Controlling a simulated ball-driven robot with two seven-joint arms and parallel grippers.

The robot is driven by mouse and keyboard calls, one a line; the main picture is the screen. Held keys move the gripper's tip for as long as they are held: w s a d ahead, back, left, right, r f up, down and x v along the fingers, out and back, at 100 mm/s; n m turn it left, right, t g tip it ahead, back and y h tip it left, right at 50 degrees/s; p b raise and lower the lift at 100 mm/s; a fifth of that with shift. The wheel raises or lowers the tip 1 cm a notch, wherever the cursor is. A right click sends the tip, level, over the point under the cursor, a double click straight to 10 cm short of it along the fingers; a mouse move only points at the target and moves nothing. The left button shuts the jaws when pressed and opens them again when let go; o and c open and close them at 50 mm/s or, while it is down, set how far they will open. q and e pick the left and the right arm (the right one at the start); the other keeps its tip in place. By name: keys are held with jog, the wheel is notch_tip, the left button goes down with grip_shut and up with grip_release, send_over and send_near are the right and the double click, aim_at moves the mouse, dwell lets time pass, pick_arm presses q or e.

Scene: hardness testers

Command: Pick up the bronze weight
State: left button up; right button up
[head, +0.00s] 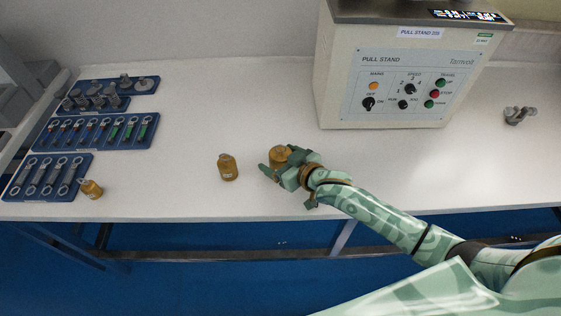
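Three bronze weights show on the white bench in the head view. One bronze weight (280,154) is at my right gripper (278,164), partly hidden by it. The fingers lie on either side of this weight; whether they press on it I cannot tell, nor whether it is off the bench. A second bronze weight (228,168) stands upright just to the left, apart from the gripper. A third, smaller-looking one (92,189) lies tilted at the far left by a blue tray. My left gripper is not in view.
A grey pull stand (400,85) with knobs and buttons stands behind, to the right. Blue trays (98,134) with wrenches and metal parts lie at the left. A small metal part (520,115) is at the far right. The bench between trays and weights is clear.

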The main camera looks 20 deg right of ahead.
jog(key=c, duration=1.5)
jog(key=shift+w+r, duration=0.15)
jog(key=shift+r, duration=0.05)
jog(key=shift+c, duration=0.8)
jog(key=shift+r, duration=0.1)
